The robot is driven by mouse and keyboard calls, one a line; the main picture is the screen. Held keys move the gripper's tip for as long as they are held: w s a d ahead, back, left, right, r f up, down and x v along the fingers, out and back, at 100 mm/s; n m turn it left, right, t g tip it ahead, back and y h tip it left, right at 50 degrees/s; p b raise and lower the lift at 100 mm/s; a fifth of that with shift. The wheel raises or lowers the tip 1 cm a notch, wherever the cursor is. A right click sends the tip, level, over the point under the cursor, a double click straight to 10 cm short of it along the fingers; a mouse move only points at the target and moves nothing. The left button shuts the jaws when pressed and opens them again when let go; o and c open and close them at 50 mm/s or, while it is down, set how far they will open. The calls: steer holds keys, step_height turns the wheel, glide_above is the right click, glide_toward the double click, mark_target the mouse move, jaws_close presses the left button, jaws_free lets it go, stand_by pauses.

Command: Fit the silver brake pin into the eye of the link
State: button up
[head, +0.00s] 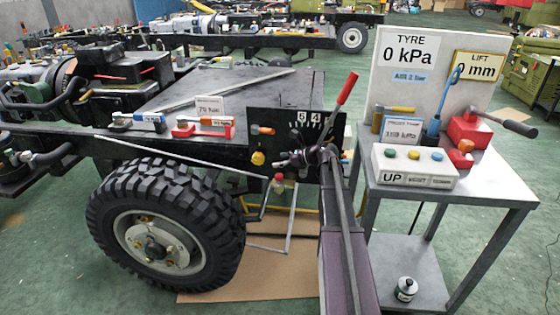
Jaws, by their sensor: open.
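My gripper (290,160) is small and dark in the picture, in front of the lower part of the black panel (262,115) on the chassis side. It is open, and I see nothing held between its fingers. I cannot pick out the silver brake pin with certainty. A thin pale rod (190,158) runs along the chassis side above the wheel towards the panel. I cannot tell whether it is the link, and no eye is clear. My gripper and arm hide part of the panel's lower right.
A red-handled lever (347,88) rises beside the panel. The tyre (165,238) stands below the chassis. A grey bench (488,192) at right carries a button box (415,180) and a red tool (468,132). A can (405,289) stands on its lower shelf. Brown sheet (235,285) covers the floor below.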

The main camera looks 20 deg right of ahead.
steer(key=shift+r+p, duration=1.55)
steer(key=shift+r, duration=0.3)
steer(key=s+a+f+n+g+h, duration=0.2)
steer(key=s+a+f+n+g, duration=0.15)
steer(key=s+a+n, duration=0.45)
steer(key=s+a+f+n+g+h, duration=0.1)
steer(key=s+a+f+n+g, duration=0.35)
steer(key=a, duration=0.45)
steer(key=s+a+f+n+g+h, duration=0.1)
steer(key=s+a+f+n+h, duration=0.15)
steer(key=s+n, duration=0.5)
steer(key=s+a+f+n+g+h, duration=0.1)
steer(key=s+a+n+h, duration=0.25)
steer(key=s+n, duration=0.35)
step_height(320, 180, up, 27)
steer(key=w+p, duration=0.1)
steer(key=p, duration=2.5)
steer(key=shift+w+d+n+p, duration=0.15)
steer(key=shift+w+n+p, duration=0.05)
steer(key=shift+n+p, duration=0.2)
